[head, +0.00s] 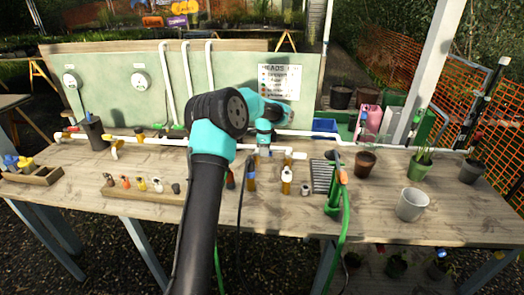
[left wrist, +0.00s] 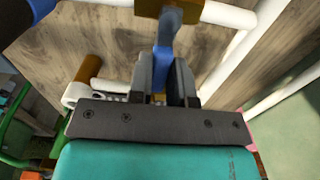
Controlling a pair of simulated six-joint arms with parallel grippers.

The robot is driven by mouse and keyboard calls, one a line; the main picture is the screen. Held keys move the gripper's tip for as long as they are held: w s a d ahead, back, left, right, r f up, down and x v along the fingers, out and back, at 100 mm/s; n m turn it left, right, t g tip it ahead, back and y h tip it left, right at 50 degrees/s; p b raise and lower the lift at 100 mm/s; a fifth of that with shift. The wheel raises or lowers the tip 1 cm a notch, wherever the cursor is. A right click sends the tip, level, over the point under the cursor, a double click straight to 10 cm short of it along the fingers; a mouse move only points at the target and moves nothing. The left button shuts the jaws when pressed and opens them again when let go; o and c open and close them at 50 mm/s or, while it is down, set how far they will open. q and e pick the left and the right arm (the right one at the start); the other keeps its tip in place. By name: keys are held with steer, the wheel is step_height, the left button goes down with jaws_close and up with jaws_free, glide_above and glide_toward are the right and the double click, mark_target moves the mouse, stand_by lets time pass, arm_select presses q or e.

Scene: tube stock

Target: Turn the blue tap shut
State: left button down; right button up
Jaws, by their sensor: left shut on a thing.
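The blue tap (left wrist: 163,58) shows in the left wrist view as a blue lever below a brass body (left wrist: 181,12) on white pipe (left wrist: 232,14). My left gripper (left wrist: 165,82) has its two dark fingers on either side of the lever and is shut on it. In the head view my left gripper (head: 264,138) reaches down to the white pipework at the middle of the table. The tap is mostly hidden there by my arm, and I cannot tell its exact angle. My right gripper is in neither view.
The wooden table (head: 440,215) holds small bottles (head: 286,180), a black rack (head: 322,176), a green-handled hose tool (head: 335,205) and pots such as the white one (head: 412,205). A green backboard (head: 130,95) stands behind. Bare table lies at the front right.

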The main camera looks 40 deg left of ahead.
arm_select(q)
steer(key=c, duration=1)
jaws_free()
steer(key=shift+c, duration=0.2)
steer(key=shift+r, duration=0.1)
step_height(320, 180, up, 17)
steer(key=shift+r, duration=0.15)
